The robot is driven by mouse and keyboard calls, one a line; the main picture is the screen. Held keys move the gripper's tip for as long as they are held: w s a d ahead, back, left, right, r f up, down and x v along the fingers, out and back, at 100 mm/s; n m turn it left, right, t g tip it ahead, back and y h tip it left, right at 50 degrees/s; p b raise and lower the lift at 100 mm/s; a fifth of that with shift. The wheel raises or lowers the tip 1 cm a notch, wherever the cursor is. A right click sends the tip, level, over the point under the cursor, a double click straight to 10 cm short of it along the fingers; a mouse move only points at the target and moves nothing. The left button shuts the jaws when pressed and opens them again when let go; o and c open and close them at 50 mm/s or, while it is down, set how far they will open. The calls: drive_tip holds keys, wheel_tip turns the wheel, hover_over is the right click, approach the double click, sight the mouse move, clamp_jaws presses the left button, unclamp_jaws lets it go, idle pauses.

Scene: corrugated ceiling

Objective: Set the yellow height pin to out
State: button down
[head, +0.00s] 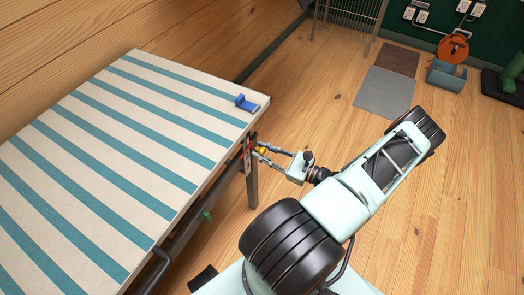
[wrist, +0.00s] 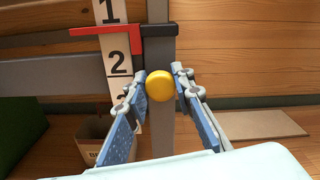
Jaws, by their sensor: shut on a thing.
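The yellow height pin (wrist: 160,85) shows in the wrist view as a round yellow knob on a grey upright leg (wrist: 160,135). My gripper (wrist: 161,86) has one finger on each side of the knob and is shut on it. In the head view the pin (head: 262,151) is a small yellow spot between the fingertips of my gripper (head: 261,153), beside the table's leg near its right corner. How far the pin stands out from the leg cannot be told.
A number strip (wrist: 119,65) with 1 and 2 and a red pointer (wrist: 105,33) are beside the leg. The striped table (head: 110,150) fills the left of the head view, with a blue object (head: 246,103) near its edge.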

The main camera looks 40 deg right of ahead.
drive_tip(key=shift+v, duration=1.4)
drive_tip(key=c, duration=1.6)
unclamp_jaws()
drive_tip(key=v, duration=1.2)
drive_tip(key=shift+a+r, duration=0.1)
